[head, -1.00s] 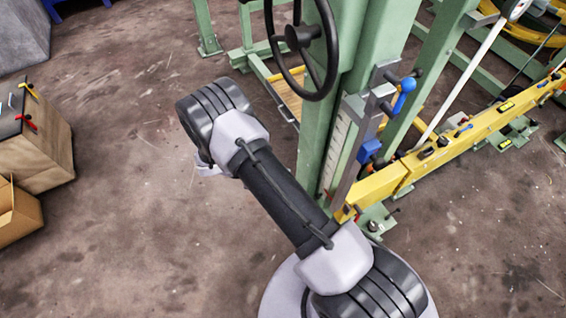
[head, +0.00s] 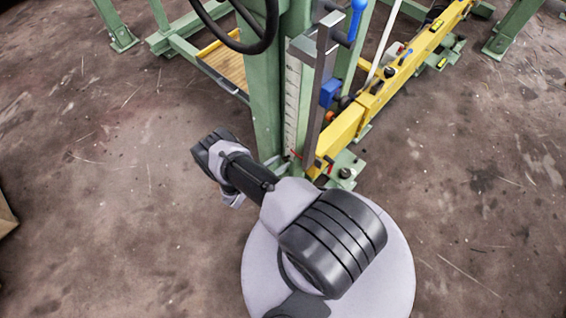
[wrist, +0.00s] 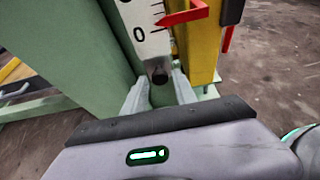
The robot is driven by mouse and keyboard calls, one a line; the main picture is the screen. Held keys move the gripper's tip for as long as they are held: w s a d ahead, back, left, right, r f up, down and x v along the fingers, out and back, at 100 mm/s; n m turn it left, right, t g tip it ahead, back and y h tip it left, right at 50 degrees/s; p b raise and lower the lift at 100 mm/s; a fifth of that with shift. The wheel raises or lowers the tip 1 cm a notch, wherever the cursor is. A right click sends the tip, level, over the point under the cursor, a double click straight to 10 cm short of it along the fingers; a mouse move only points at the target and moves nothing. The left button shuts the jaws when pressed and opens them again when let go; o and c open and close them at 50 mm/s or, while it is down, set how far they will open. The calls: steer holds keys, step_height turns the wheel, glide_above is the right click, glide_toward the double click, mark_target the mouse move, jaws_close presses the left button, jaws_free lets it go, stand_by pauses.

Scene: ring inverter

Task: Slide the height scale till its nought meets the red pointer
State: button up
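The white height scale (wrist: 141,22) with black marks stands along the green post, its nought near its lower end in the wrist view. It also shows in the head view (head: 292,95). The red pointer (wrist: 184,15) reaches over the scale from the right; its tip lies a little above the nought in the picture, not level with it. A dark round knob (wrist: 159,75) sits at the scale's foot. My gripper (wrist: 160,84) is open, with one finger on either side of the knob; contact is not clear.
The green post (head: 266,100) carries a black handwheel (head: 262,40). Right of the scale stand a grey upright bar (head: 318,90) with a blue block (head: 329,93) and a long yellow beam (head: 400,75). Open floor (head: 90,220) lies to the left.

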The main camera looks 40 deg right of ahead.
steer(key=shift+x, duration=1.05)
steer(key=shift+c, duration=0.4)
jaws_close()
steer(key=shift+r, duration=0.1)
